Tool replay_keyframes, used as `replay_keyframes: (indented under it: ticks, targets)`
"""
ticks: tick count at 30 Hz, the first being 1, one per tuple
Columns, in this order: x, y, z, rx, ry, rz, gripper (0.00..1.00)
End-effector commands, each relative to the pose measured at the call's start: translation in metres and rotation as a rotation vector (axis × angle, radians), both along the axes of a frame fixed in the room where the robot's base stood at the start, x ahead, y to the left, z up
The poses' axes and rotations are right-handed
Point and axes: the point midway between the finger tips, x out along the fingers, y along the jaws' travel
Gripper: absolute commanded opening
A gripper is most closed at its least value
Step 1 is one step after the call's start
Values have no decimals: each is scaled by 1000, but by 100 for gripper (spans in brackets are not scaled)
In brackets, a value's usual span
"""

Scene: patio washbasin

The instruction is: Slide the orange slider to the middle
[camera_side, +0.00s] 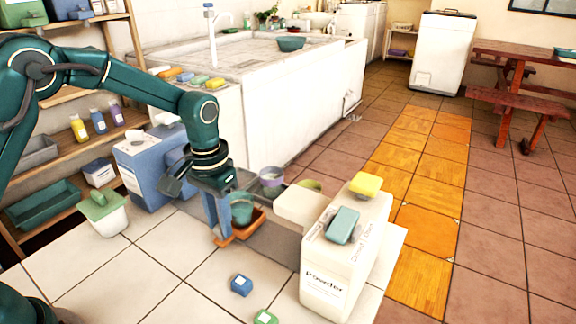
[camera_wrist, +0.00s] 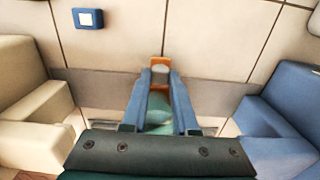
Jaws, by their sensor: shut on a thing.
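The orange slider (camera_side: 252,225) sits low at the grey strip (camera_side: 268,243), between the blue box (camera_side: 150,165) and the white powder box (camera_side: 335,255). A teal cup (camera_side: 241,208) stands at the slider. My gripper (camera_side: 222,232) points down with its blue fingers shut on the front part of the slider. In the wrist view, the orange end of the slider (camera_wrist: 160,61) shows at the fingertips (camera_wrist: 160,76), about midway along the grey strip (camera_wrist: 105,85). The fingers and the cup hide much of the slider.
A small blue block (camera_side: 241,285) and a green one (camera_side: 265,317) lie on the floor tiles in front. A teal item (camera_side: 343,225) and a yellow sponge (camera_side: 366,185) rest on the powder box. A green-lidded tub (camera_side: 103,212) stands at left.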

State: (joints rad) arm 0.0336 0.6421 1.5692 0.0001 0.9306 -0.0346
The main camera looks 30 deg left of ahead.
Motion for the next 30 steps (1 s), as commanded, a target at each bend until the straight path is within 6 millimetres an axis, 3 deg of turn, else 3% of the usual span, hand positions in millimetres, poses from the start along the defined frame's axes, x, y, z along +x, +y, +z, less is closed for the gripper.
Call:
replay_keyframes:
  ticks: [9, 10, 12, 22, 30]
  targets:
    - [1, 1, 1, -1, -4, -2, 0]
    - [1, 1, 1, -1, -4, -2, 39]
    - [1, 1, 1, 0, -3, -2, 57]
    - [1, 1, 3, 0, -3, -1, 57]
    - [2, 1, 37, 0, -7, -1, 57]
